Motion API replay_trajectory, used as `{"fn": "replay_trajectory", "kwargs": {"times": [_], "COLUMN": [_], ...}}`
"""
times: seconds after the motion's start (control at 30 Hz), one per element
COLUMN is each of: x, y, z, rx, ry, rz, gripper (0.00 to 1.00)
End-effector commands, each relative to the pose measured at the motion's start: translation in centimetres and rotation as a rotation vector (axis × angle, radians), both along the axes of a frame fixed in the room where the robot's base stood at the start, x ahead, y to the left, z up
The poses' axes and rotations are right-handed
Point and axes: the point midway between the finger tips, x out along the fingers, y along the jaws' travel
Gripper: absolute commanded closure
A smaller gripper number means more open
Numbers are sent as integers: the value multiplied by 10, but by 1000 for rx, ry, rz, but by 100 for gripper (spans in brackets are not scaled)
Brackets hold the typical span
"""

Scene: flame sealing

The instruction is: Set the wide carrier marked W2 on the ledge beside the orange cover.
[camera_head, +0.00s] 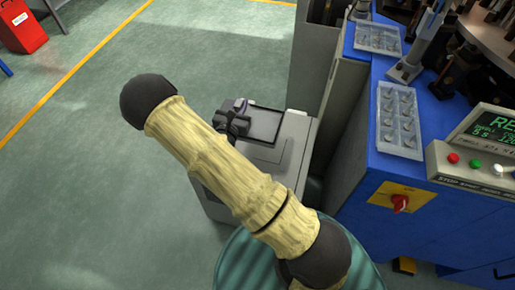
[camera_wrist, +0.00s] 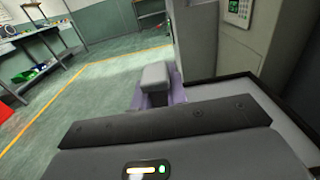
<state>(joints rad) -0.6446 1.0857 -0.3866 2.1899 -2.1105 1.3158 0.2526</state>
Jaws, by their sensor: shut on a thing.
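My gripper (camera_head: 232,122) is dark and sits over the grey cabinet, at the near left of a black-rimmed tray top (camera_head: 263,124). It is shut on a purple piece, mostly hidden by the gripper; a bit of purple (camera_head: 241,104) shows beyond it. In the wrist view purple edges (camera_wrist: 178,96) show beside a grey block (camera_wrist: 155,76). I can read no W2 mark, so I cannot tell whether this is the wide carrier. Two clear compartment trays (camera_head: 399,122) (camera_head: 378,38) lie on the blue machine top at the right. I cannot identify an orange cover.
The blue machine (camera_head: 365,150) stands right of the grey cabinet (camera_head: 295,150), with a yellow plate and red knob (camera_head: 400,203) on its side. A control panel with buttons (camera_head: 475,163) is at far right. The green floor at left is open, with a red bin (camera_head: 22,28) far off.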

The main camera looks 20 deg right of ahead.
Motion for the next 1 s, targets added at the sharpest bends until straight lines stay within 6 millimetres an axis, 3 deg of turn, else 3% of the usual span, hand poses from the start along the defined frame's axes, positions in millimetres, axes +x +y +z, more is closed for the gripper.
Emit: {"fn": "replay_trajectory", "kwargs": {"times": [0.3, 0.7, 1.0], "x": [0, 0, 1], "y": [-1, -3, -2], "z": [0, -57, -60], "rx": [-3, -3, -4], "ry": [-3, -3, -5], "rz": [-2, -4, -3], "gripper": [100, 100, 100]}}
